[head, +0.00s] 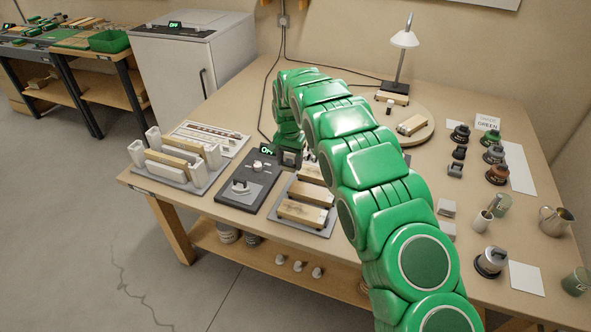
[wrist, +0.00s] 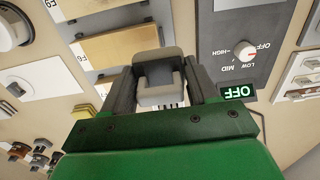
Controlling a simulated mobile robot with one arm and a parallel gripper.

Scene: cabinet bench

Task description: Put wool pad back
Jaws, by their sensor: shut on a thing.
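My gripper (wrist: 163,92) is shut on a small grey piece (wrist: 157,68) with a raised, block-like grip, seen between the two dark fingers in the wrist view. It looks like the wool pad, but its underside is hidden. In the head view my gripper (head: 290,152) is at the bench's left-middle, just beyond the grey control unit and the tray of wooden blocks. The piece appears held above the bench; I cannot tell whether it touches anything.
A dark control unit (head: 239,195) with a dial stands left of the tray (head: 320,229) holding wooden-topped blocks. A white rack (head: 170,180) is at the left edge. A round board (head: 425,131) and lamp (head: 404,40) are at the back. Black-handled pieces and cups line the right side.

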